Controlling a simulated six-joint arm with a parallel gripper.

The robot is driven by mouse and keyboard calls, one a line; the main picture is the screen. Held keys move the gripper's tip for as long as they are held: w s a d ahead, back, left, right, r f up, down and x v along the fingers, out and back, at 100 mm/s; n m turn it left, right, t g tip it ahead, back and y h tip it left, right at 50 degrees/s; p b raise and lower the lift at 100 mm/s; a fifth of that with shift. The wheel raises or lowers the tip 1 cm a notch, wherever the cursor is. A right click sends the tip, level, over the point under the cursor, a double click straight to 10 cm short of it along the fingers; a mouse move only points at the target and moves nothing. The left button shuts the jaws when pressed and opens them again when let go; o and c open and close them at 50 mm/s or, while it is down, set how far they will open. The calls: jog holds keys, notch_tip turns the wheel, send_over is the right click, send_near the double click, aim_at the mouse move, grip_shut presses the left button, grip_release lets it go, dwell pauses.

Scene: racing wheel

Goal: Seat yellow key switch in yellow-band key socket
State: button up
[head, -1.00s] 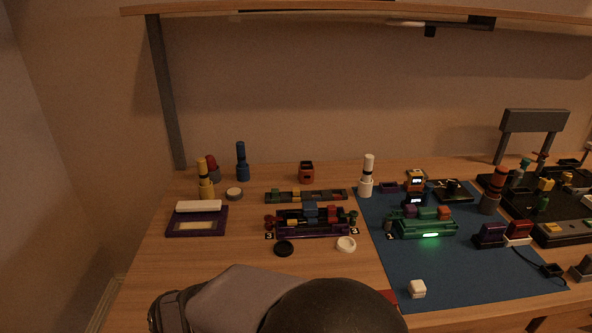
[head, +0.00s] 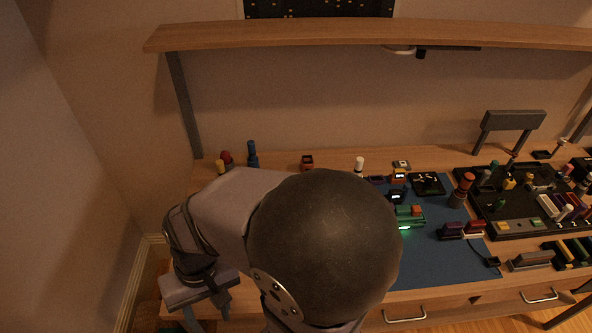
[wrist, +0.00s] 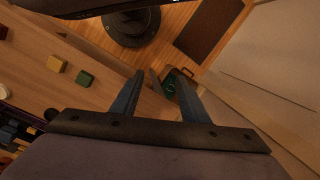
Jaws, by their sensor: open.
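My gripper (head: 207,308) is low at the left of the head view, off the table's left front side. In the wrist view my gripper (wrist: 160,76) is open, with nothing between its fingers. A small yellow block (wrist: 57,63) lies on the wooden table at the left of the wrist view, apart from the fingers; I cannot tell if it is the yellow key switch. A yellow piece (head: 510,184) sits on the dark tray at the right. I cannot make out the yellow-band key socket. My arm hides the table's left part in the head view.
A green block (wrist: 85,78) lies near the yellow one. An open container (wrist: 172,84) with green inside is below the fingers, beyond the table edge. A blue mat (head: 440,262) and a crowded dark tray (head: 480,222) cover the right. A shelf (head: 330,37) spans above.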

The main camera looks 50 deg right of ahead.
jog(key=w+d+r+n+h+p, duration=0.2)
jog(key=d+r+n+p, duration=0.2)
jog(key=r+p, duration=0.5)
jog(key=w+d+f+m+t+b, duration=0.1)
jog(key=w+d+f+m+b, duration=0.2)
jog(key=w+d+b, duration=0.35)
jog(key=w+d+f+m+t+b, duration=0.1)
jog(key=w+d+f+m+b, duration=0.15)
jog(key=w+d, duration=0.65)
jog(key=d+f+m+h+b, duration=0.1)
jog(key=d+f+m+b, duration=0.3)
jog(key=d, duration=1.1)
jog(key=d+f+m+h+b, duration=0.15)
jog(key=d+f+b, duration=0.4)
jog(key=d, duration=0.95)
jog(key=shift+m, duration=0.3)
jog(key=shift+w+d+f+p, duration=0.1)
jog(key=shift+w+f+p, duration=0.25)
jog(key=shift+f+p, duration=0.6)
jog(key=shift+w+a+f+p, duration=0.1)
jog(key=shift+w+f+p, duration=0.4)
jog(key=shift+f, duration=0.9)
jog(key=shift+w+d+f+p, duration=0.1)
jog(key=shift+w+f+p, duration=0.15)
jog(key=shift+f+p, duration=0.75)
jog(key=shift+w+d+f+t, duration=0.15)
jog(key=shift+f+t, duration=0.15)
jog(key=shift+f, duration=0.55)
grip_shut()
